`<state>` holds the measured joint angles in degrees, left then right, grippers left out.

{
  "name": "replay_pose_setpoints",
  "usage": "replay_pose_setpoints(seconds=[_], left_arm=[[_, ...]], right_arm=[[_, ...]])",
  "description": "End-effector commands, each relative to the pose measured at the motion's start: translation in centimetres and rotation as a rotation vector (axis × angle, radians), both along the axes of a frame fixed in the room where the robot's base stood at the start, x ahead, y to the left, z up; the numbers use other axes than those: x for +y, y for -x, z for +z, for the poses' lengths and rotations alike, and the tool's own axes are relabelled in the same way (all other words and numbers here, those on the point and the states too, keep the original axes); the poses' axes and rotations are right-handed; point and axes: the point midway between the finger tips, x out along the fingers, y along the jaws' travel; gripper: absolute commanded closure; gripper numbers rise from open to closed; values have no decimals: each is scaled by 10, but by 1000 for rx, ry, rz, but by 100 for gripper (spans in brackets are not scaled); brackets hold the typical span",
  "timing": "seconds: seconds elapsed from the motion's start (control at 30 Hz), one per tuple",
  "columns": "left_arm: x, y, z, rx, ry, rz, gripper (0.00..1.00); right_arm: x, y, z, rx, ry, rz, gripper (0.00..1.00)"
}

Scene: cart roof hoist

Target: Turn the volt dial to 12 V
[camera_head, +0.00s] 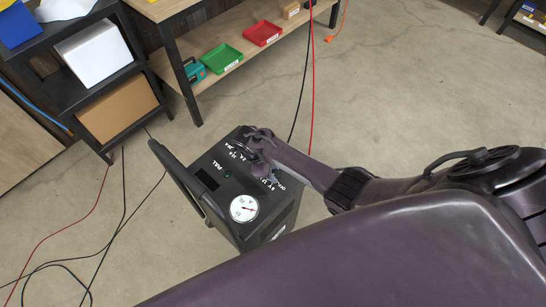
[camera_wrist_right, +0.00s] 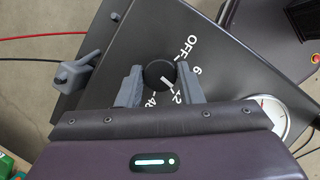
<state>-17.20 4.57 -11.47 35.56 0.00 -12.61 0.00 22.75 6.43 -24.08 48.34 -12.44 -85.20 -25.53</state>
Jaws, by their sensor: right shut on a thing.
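The volt dial (camera_wrist_right: 157,72) is a round black knob on the sloping dark panel of the cart, with OFF, 6, 12 and a further label beginning with 4 printed around it. Its white pointer mark faces down-right, toward the 12 label. My right gripper (camera_wrist_right: 160,82) is shut on the dial, one grey finger on each side. In the head view my right gripper (camera_head: 262,152) is over the top panel of the black cart (camera_head: 215,160) and hides the dial. My left gripper is not in view.
A round white gauge (camera_head: 243,208) and a green light (camera_head: 227,174) are on the cart panel. A grey clamp (camera_wrist_right: 77,70) sits beside the panel with red and black cables. Shelves and a workbench (camera_head: 190,95) stand behind; floor at the right is clear.

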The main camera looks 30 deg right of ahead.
Motion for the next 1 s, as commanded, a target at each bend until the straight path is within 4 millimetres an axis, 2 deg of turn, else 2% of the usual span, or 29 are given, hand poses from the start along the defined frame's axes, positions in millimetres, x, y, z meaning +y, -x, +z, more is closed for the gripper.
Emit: replay_pose_setpoints(seconds=[0.4,1.0], left_arm=[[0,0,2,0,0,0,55],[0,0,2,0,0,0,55]], right_arm=[[1,-1,-1,0,-3,-237,90],[0,-2,0,-1,-3,-288,90]])
